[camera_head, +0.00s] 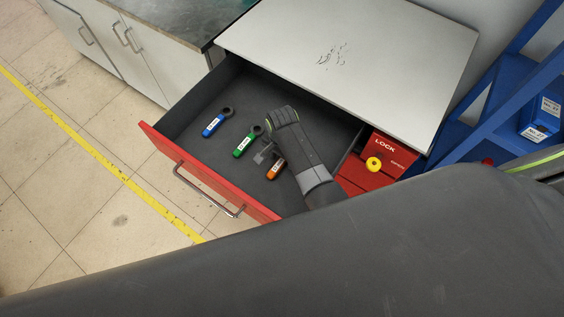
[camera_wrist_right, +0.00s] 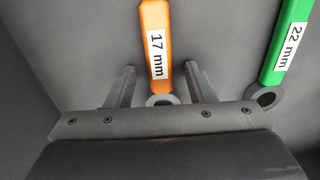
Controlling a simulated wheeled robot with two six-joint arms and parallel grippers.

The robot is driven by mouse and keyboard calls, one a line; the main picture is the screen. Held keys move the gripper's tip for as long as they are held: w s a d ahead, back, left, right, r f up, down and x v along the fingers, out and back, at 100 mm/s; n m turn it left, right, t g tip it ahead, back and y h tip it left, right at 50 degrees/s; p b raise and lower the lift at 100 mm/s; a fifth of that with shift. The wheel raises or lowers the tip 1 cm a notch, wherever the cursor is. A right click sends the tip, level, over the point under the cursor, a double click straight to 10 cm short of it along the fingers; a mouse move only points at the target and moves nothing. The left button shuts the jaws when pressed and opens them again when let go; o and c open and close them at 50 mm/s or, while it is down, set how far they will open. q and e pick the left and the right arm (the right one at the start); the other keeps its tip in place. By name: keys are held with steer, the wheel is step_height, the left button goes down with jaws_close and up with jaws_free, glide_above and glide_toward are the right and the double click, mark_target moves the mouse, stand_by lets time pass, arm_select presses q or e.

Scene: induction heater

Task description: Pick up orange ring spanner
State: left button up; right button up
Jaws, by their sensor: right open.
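The orange ring spanner (camera_head: 277,168), labelled "17 mm", lies in the open drawer and is partly hidden by my right arm in the head view. In the right wrist view the orange ring spanner (camera_wrist_right: 155,45) runs away from me, with its grey ring end nearest the gripper. My right gripper (camera_head: 262,155) is over the drawer beside the spanner. In the wrist view its two fingers (camera_wrist_right: 160,85) are open, one on each side of the spanner's ring end. They look apart from it. My left gripper is not in view.
A green spanner (camera_head: 243,145), labelled "22 mm" in the wrist view, and a blue spanner (camera_head: 213,125) lie left of the orange one. The drawer's red front (camera_head: 205,180) and dark walls surround them. A grey worktop (camera_head: 390,50) overhangs the back. A red lock panel (camera_head: 358,178) stands right.

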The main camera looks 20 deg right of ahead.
steer(key=shift+r, duration=0.1)
jaws_close()
stand_by(0.3)
